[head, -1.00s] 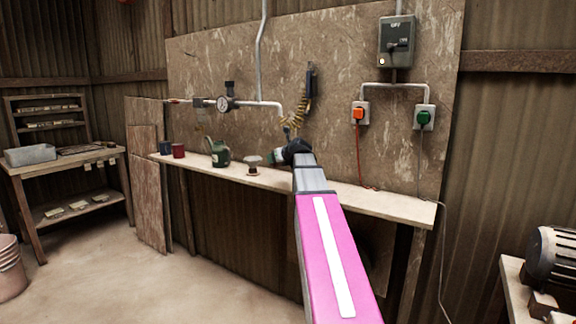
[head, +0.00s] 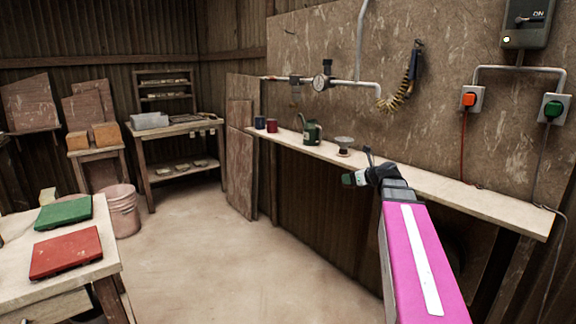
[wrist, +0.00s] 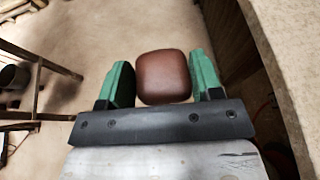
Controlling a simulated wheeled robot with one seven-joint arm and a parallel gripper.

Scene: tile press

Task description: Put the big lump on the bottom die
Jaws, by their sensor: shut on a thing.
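My gripper (wrist: 161,83) is shut on a rounded brown lump (wrist: 163,77) in the wrist view, one green finger on each side of it. In the head view my gripper (head: 354,179) is in front of the long wall shelf, and the lump is hidden there. I cannot tell from these frames whether this is the big lump. I cannot make out a bottom die or a press in any view.
A table (head: 17,232) at the left bears a green slab (head: 64,212) and a red slab (head: 66,252). A pink bucket (head: 123,212) stands behind it. The wall shelf (head: 445,188) holds cups, a can and a small bowl. The floor (head: 225,265) between is clear.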

